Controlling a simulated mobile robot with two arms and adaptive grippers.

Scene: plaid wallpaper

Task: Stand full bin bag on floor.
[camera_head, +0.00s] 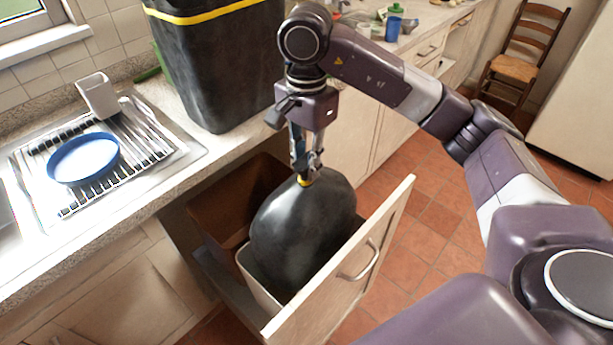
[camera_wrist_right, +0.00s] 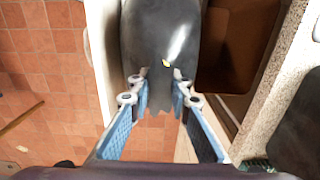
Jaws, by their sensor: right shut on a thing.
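The full bin bag (camera_head: 300,235) is black and rounded, with a bit of yellow at its neck. It is upright, its lower part inside a pale bin (camera_head: 259,291) in the pulled-out cabinet drawer. My right gripper (camera_head: 305,172) is above the bag, shut on its gathered neck. In the right wrist view the bag (camera_wrist_right: 165,35) fills the top middle, with its neck between the fingertips (camera_wrist_right: 160,88). The bag's bottom is hidden by the bin and drawer front. My left gripper is not in view. The tiled floor (camera_head: 400,240) shows right of the drawer.
The drawer front (camera_head: 345,275) stands between the bag and the floor. A brown bin (camera_head: 215,215) is behind the bag. A black container with a yellow band (camera_head: 205,75) stands on the counter, near a dish rack with a blue plate (camera_head: 84,158). Floor towards the chair (camera_head: 515,68) is clear.

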